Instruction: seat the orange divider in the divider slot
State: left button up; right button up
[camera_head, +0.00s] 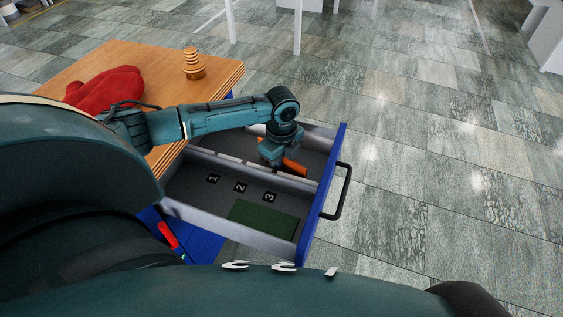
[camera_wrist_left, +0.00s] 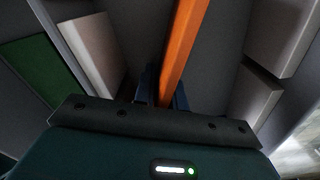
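The orange divider (camera_head: 294,167) is in the far part of the open drawer, near its front panel. In the left wrist view the divider (camera_wrist_left: 183,45) runs up between the two dark fingers. My left gripper (camera_head: 274,156) reaches down into the drawer and is shut on the divider; it also shows in the left wrist view (camera_wrist_left: 163,88). Pale blocks (camera_wrist_left: 92,45) stand on both sides of the divider, with gaps between them. The gripper hides part of the divider, and I cannot tell whether its lower edge sits in a slot. My right gripper is not in view.
The drawer's blue front (camera_head: 334,160) carries a black handle (camera_head: 345,195). The near compartment holds number labels and a green pad (camera_head: 262,218).

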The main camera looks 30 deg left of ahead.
pick_arm(q)
jog(key=o, duration=0.3)
jog(key=shift+o, duration=0.2)
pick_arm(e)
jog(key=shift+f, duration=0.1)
pick_arm(q)
jog(key=shift+r, duration=0.1)
jog(key=shift+r, duration=0.25)
notch_tip(320, 180, up, 12)
jog(key=shift+f+p, duration=0.15)
jog(key=shift+p, duration=1)
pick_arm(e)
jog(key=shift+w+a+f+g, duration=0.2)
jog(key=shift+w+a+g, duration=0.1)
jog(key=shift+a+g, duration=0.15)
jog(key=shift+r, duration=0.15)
